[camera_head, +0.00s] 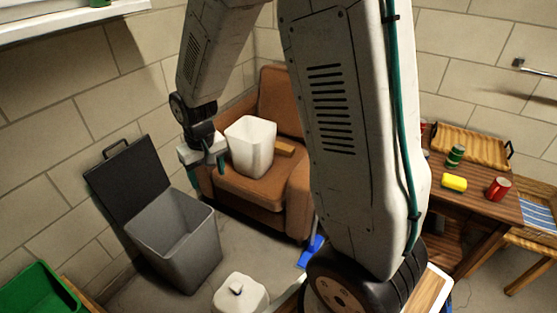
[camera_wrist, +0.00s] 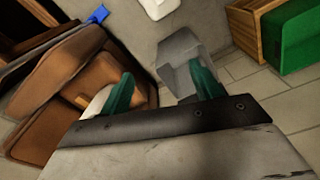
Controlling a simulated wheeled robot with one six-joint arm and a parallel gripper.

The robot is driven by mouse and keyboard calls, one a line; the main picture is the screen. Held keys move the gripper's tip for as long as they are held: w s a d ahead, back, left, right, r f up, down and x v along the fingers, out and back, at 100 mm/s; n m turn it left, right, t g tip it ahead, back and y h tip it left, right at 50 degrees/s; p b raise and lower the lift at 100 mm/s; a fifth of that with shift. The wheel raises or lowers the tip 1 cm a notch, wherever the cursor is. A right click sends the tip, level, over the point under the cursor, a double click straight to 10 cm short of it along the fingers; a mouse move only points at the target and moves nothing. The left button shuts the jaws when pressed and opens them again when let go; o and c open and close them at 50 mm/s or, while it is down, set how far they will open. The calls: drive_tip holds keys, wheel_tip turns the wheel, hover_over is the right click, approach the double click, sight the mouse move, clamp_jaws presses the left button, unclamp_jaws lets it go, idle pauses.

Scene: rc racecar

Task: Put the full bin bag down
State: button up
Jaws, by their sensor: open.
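A white, tapered, bag-like thing (camera_head: 250,147), which I take to be the full bin bag, stands upright on the seat of the brown armchair (camera_head: 262,195). My gripper (camera_head: 207,170) is open just left of it, with nothing between its teal fingers. In the wrist view, the open fingers of my gripper (camera_wrist: 162,88) are apart, and part of the white bag (camera_wrist: 98,102) shows beside the left finger. I cannot tell whether they touch. The grey bin (camera_head: 175,240) stands on the floor with its dark lid tipped back; its visible inside looks empty.
A small yellow-brown block (camera_head: 285,148) lies on the chair behind the bag. A white lidded container (camera_head: 240,293) and a blue object (camera_head: 312,252) are near the front. A green crate (camera_head: 40,292) is at lower left. A wooden table (camera_head: 470,205) with a red mug stands right.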

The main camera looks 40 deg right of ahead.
drive_tip(key=s+r, duration=1.1)
drive_tip(key=r, duration=0.2)
drive_tip(key=s+r, duration=0.3)
drive_tip(key=s, duration=0.4)
drive_tip(key=s+d+r, duration=0.1)
drive_tip(key=s+r, duration=0.2)
drive_tip(key=s, duration=0.5)
drive_tip(key=shift+d+t, duration=0.25)
drive_tip(key=shift+t, duration=0.05)
